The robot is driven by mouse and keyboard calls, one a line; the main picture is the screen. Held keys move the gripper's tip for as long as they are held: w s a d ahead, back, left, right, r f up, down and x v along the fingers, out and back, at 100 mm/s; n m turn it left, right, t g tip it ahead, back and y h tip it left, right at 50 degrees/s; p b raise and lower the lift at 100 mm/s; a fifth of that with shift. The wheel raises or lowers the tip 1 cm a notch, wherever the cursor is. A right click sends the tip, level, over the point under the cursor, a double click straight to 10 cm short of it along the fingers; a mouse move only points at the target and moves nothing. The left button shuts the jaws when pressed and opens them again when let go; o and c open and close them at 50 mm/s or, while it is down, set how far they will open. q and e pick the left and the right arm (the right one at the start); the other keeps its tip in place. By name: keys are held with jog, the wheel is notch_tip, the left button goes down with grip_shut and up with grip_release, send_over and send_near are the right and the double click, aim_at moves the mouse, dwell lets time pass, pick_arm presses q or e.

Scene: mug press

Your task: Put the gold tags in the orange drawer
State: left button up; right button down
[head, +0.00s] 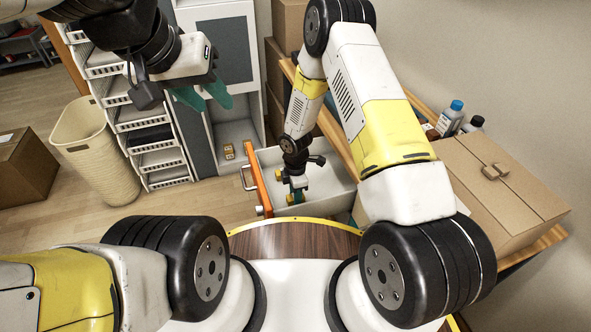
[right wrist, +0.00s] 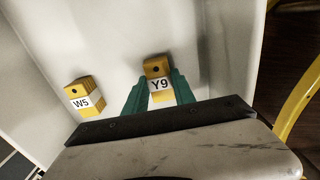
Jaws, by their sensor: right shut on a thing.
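The orange drawer (head: 259,185) is pulled open, with an orange front, a pale handle and white inner walls. My right gripper (head: 297,194) is down inside it. In the right wrist view its green fingers (right wrist: 158,95) are shut on a gold tag marked Y9 (right wrist: 157,69). Another gold tag (head: 229,151) is on the cabinet's low shelf. My left gripper (head: 205,100) is open and empty, raised before the cabinet.
A grey and white cabinet (head: 226,60) stands behind the drawer. A rack of white trays (head: 150,140) and a cream basket (head: 95,150) are at left. A cardboard box (head: 500,190) and bottles (head: 452,115) stand on a wooden surface at right. A cardboard box (head: 25,170) is on the floor.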

jog(key=shift+f, duration=0.15)
jog(key=c, duration=1)
grip_release()
jog(key=shift+c, duration=0.2)
jog(key=s+d+r+m+t, duration=0.1)
jog(key=d+r+m, duration=0.2)
jog(key=r, duration=0.9)
jog(key=s+d+r+m+t, duration=0.1)
jog(key=d+r+m, duration=0.2)
jog(key=r, duration=0.9)
jog(key=s+d+r+m+t, duration=0.1)
jog(key=d+r+m, duration=0.2)
jog(key=r, duration=0.8)
jog(key=s+d+r+m+t+y, duration=0.1)
jog(key=s+d+r+m, duration=0.1)
jog(key=s+r+m, duration=0.4)
jog(key=s+d+r+m+t+y, duration=0.1)
jog(key=s+d+r+m+t, duration=0.1)
jog(key=s+r+m, duration=0.4)
jog(key=s+d+r, duration=0.1)
jog(key=s+r, duration=0.1)
jog(key=s, duration=0.3)
jog(key=shift+r, duration=0.4)
